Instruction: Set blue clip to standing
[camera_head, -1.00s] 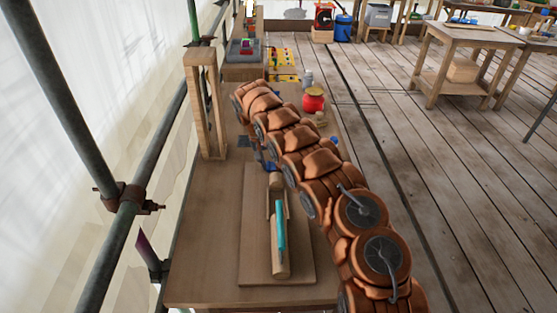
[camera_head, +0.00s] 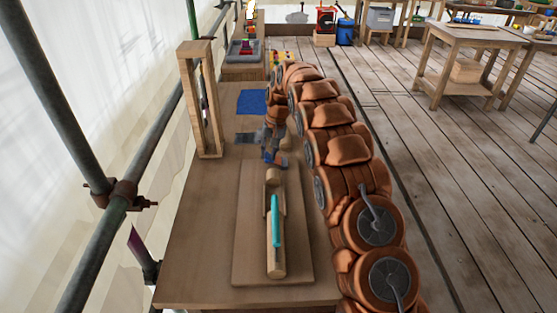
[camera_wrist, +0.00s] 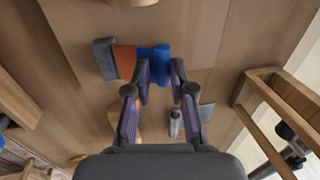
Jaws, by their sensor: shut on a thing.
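The blue clip (camera_wrist: 158,63) is between the fingertips of my gripper (camera_wrist: 161,76) in the wrist view. Orange and grey pieces lie directly left of it; I cannot tell if they are joined to it. In the head view my gripper (camera_head: 272,152) hangs over the bench just behind the wooden board, with a bit of blue at its tips. Whether the clip is upright or tilted is unclear.
A wooden board (camera_head: 244,245) holds a wooden piece with a teal rod (camera_head: 275,222). A wooden frame (camera_head: 190,110) stands at the bench's left edge. A blue mat (camera_head: 252,101) lies behind my gripper. The bench's front left (camera_head: 195,250) is clear.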

